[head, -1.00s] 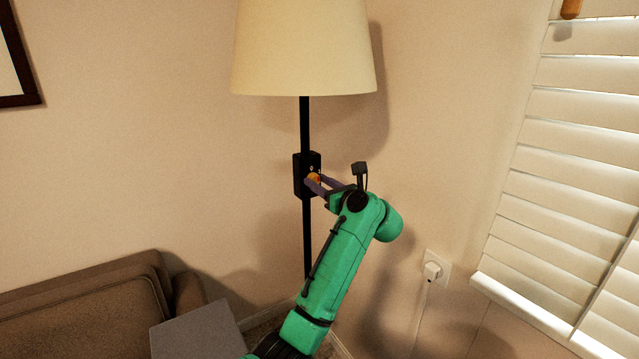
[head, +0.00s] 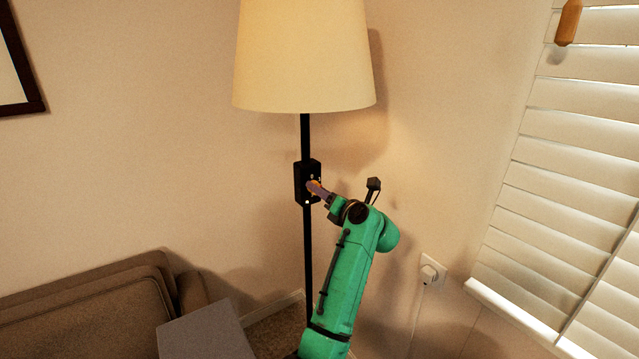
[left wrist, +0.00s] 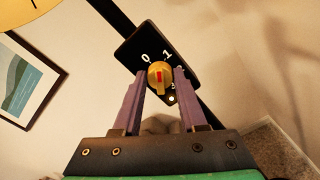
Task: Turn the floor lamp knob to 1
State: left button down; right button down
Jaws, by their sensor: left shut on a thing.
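The floor lamp has a cream shade (head: 304,60) on a black pole (head: 308,250), with a black control box (head: 301,183) on the pole. In the left wrist view the box (left wrist: 136,50) carries white marks 0 and 1; another mark is partly hidden. The round yellow knob (left wrist: 154,82) has a red pointer line, running nearly upright in that view, toward the space between 0 and 1. My left gripper (head: 314,187) is shut on the knob, its purple fingers on either side (left wrist: 159,78). My right gripper is not in view.
A brown sofa (head: 80,310) stands at lower left, with a grey block-like surface (head: 205,335) beside it. A wall socket with a plug (head: 431,270) and window blinds (head: 570,170) are at right. A framed picture (left wrist: 28,78) hangs on the wall.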

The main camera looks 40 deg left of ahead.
pick_arm(q)
jog(key=m+p, duration=0.4)
jog(key=shift+m, duration=0.3)
jog(key=shift+f, duration=0.1)
dwell(0.4)
jog(key=shift+c, duration=2.4)
grip_release()
jog(key=shift+d, duration=0.1)
